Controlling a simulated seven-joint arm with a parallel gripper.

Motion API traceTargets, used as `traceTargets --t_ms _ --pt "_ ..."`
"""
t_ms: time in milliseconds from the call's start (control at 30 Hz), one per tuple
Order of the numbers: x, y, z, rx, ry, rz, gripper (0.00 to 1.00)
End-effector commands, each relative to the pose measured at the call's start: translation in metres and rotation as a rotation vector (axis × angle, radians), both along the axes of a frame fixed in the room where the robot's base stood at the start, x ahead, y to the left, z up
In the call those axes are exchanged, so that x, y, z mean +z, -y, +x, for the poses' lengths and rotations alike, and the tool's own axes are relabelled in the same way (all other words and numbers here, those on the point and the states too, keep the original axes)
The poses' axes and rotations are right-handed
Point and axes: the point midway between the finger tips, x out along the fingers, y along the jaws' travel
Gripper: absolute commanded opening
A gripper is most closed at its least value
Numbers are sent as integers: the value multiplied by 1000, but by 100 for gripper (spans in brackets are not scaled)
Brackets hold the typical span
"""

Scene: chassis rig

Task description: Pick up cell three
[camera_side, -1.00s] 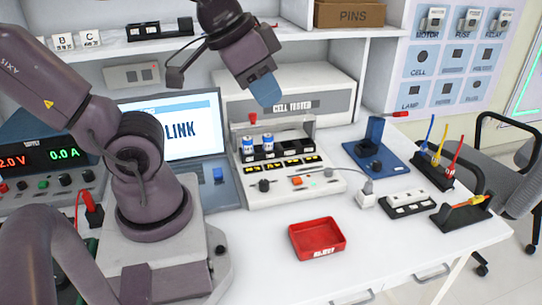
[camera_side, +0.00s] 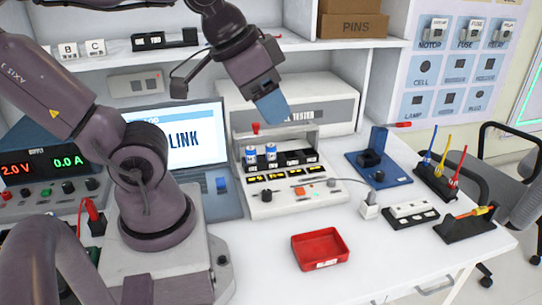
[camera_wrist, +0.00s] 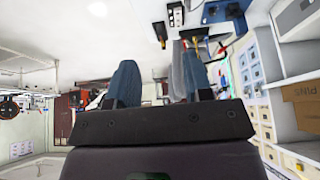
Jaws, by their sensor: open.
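Two blue-and-white cells stand upright side by side in the black holder (camera_side: 296,158) on the front of the cell tester (camera_side: 335,100): a left cell (camera_side: 251,156) and a right cell (camera_side: 271,154). The slots to their right look empty. I cannot read which cell is number three. My gripper (camera_side: 272,107) is in the air above and behind the cells, tilted, apart from them. In the wrist view its two blue fingers (camera_wrist: 155,85) stand apart with nothing held between them. No cell shows clearly in the wrist view.
A red tray (camera_side: 320,249) lies on the bench in front. A blue fixture (camera_side: 378,155), a white socket strip (camera_side: 412,212) and tool holders stand at the right. A laptop (camera_side: 180,140) stands left of the tester. The shelf is above.

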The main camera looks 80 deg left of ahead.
Motion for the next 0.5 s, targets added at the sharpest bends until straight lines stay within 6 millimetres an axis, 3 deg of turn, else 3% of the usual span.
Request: traceTargets --t_ms 133,267,500 --pt "-3 -6 1 30 -16 0 46" --pt "-20 -26 10 126 -117 -11 46" --pt "-50 -100 48 431 -306 -95 46"
